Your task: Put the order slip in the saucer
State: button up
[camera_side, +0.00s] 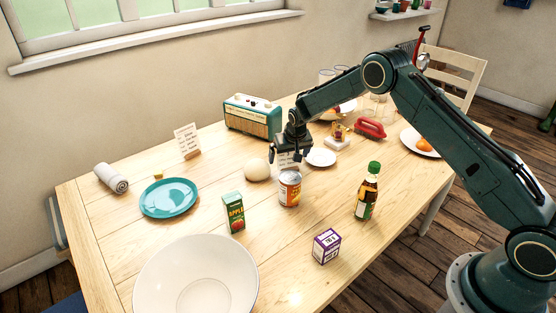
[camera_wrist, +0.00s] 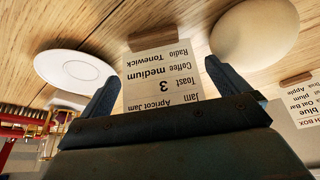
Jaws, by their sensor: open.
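The order slip, a pale printed card (camera_wrist: 165,84) in a small wooden holder (camera_wrist: 157,41), shows upside down in the wrist view, with lines for radio, coffee, toast and jam. My gripper (camera_wrist: 165,82) is open, with one finger on each side of the card. Contact cannot be told. In the side view my gripper (camera_side: 291,158) is low over the table, and the card is mostly hidden behind it. The saucer, a small white dish (camera_side: 321,157), is empty and close to the right of my gripper. It shows at upper left in the wrist view (camera_wrist: 75,70).
A round cream object (camera_side: 257,170) stands left of my gripper, and a can (camera_side: 289,188) stands in front. A radio (camera_side: 252,116) is behind. A second card (camera_side: 187,141) stands farther left.

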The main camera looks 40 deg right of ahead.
jog(key=shift+c, duration=0.4)
jog(key=c, duration=1)
jog(key=shift+r, duration=0.1)
notch_tip(320, 180, up, 20)
dwell(0.6)
